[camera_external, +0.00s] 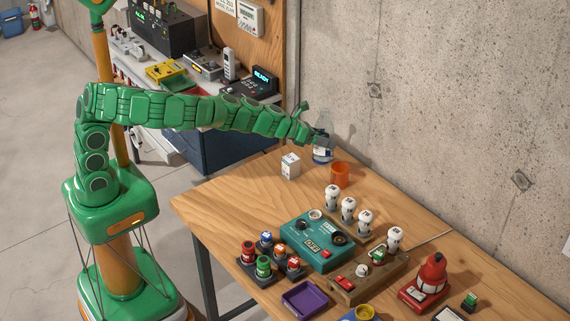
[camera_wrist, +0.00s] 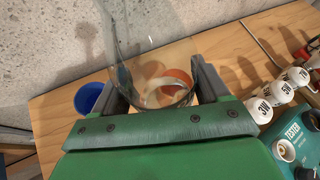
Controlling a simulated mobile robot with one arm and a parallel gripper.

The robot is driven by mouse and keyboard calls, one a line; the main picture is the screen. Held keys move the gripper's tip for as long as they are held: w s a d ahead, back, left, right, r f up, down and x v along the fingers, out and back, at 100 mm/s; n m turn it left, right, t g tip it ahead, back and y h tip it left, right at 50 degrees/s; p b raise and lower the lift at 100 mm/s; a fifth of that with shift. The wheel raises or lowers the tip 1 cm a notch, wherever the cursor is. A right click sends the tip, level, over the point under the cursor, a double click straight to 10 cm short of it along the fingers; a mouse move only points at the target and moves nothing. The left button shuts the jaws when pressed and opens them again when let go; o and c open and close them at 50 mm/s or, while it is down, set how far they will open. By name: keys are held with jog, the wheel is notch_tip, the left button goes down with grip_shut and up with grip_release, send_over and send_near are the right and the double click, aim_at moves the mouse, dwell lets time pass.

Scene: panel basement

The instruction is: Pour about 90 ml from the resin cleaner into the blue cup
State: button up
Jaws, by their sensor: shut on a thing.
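My gripper (camera_external: 317,134) is shut on a clear, see-through bottle (camera_external: 323,152), which looks roughly upright near the far end of the table. I take it for the resin cleaner, but its label is too small to read. In the wrist view the glass (camera_wrist: 150,55) stands between my two fingers (camera_wrist: 162,88). The blue cup (camera_wrist: 88,97) is on the table left of my left finger, apart from the bottle. The liquid level is unclear.
An orange cup (camera_external: 340,175) stands close to the bottle and shows partly through the glass in the wrist view. A white box (camera_external: 290,166) is nearby. White bulbs (camera_external: 348,210) and a teal tester (camera_external: 313,241) stand nearer. The concrete wall (camera_external: 430,90) borders the table.

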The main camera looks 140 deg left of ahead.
jog(key=shift+f+m+g+y, duration=0.15)
jog(key=shift+m+g+y, duration=0.2)
jog(key=shift+m, duration=0.35)
jog(key=shift+f+m+y, duration=0.15)
jog(key=shift+m+y, duration=0.1)
jog(key=shift+m, duration=0.05)
dwell(2.5)
